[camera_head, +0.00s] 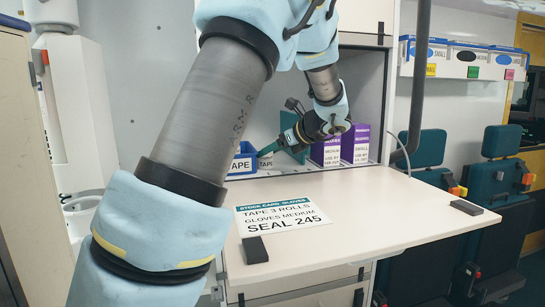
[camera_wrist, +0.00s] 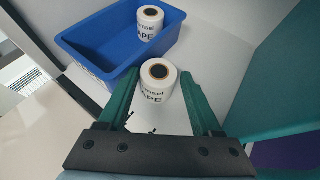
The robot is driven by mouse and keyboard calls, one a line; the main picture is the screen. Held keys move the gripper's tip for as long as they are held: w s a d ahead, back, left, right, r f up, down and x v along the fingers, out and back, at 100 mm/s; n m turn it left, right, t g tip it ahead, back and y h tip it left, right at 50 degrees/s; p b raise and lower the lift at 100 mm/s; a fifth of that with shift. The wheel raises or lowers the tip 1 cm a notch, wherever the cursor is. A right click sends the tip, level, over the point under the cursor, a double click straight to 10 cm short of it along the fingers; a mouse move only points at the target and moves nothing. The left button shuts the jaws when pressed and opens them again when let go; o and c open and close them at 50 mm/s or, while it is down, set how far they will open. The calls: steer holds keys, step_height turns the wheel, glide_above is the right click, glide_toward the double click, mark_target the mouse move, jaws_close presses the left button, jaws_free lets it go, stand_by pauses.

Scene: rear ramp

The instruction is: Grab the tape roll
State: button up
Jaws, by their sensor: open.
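A white tape roll (camera_wrist: 157,92) with black lettering and a brown core shows in the wrist view, beside the blue bin on the white shelf. My gripper (camera_wrist: 159,74) is open, its green fingers on either side of the roll in the picture. I see a gap at each side; I cannot tell how deep the roll sits between them. A second tape roll (camera_wrist: 150,22) stands inside the blue bin (camera_wrist: 101,62). In the head view my gripper (camera_head: 268,151) reaches down beside the bin (camera_head: 245,150) labelled TAPE; both rolls are hidden there.
Purple glove boxes (camera_head: 327,152) stand right of my gripper in the alcove. A teal panel (camera_wrist: 285,75) rises at the right of the wrist view. A sign card (camera_head: 280,216) and two dark blocks (camera_head: 254,250) lie on the counter (camera_head: 375,205), otherwise clear.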

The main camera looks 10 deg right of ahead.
steer(key=shift+c, duration=0.3)
steer(key=c, duration=0.9)
steer(key=shift+c, duration=0.2)
